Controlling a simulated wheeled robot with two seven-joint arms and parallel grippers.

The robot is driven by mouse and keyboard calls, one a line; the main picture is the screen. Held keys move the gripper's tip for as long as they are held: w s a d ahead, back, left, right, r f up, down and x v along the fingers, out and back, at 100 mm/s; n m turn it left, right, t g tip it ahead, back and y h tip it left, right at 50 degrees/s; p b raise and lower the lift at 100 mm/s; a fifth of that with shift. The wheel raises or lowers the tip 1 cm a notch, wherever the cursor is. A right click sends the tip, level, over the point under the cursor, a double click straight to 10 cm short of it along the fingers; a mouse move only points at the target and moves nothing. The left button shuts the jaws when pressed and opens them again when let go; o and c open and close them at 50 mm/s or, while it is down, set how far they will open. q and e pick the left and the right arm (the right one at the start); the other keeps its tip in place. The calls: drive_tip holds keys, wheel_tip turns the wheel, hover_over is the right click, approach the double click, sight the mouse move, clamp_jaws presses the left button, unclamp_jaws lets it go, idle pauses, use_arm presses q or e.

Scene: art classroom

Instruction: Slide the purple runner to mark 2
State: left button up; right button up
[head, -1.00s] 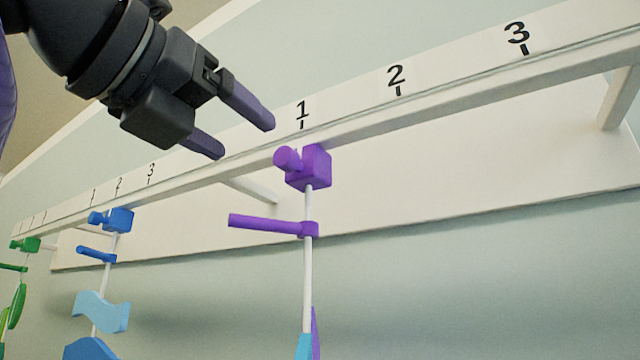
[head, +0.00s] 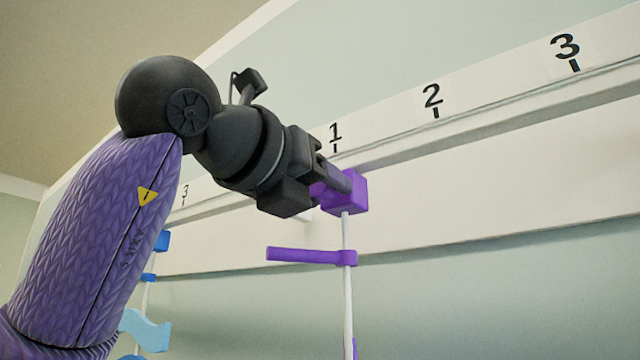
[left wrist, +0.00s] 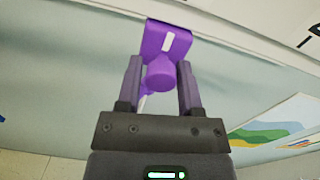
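The purple runner (head: 358,195) is a block on the white rail, just below mark 1 (head: 335,135). A round knob sticks out of its front, and a white rod with a purple bar (head: 305,256) hangs below. Mark 2 (head: 433,99) is farther right along the rail. My left gripper (head: 335,186) is at the runner and partly hides its knob. In the left wrist view, its two fingers (left wrist: 159,78) stand open on either side of the knob (left wrist: 160,77), with narrow gaps visible. The runner block (left wrist: 155,38) is just beyond the fingertips. My right gripper is not in view.
The white rail (head: 490,140) between marks 1 and 2 is clear. Mark 3 (head: 565,50) is farther right. Blue parts (head: 146,330) of another hanging runner are at the left, mostly behind my left arm. A coloured picture (left wrist: 262,132) shows in the left wrist view.

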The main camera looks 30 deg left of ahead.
use_arm(q)
clamp_jaws()
idle(1.1)
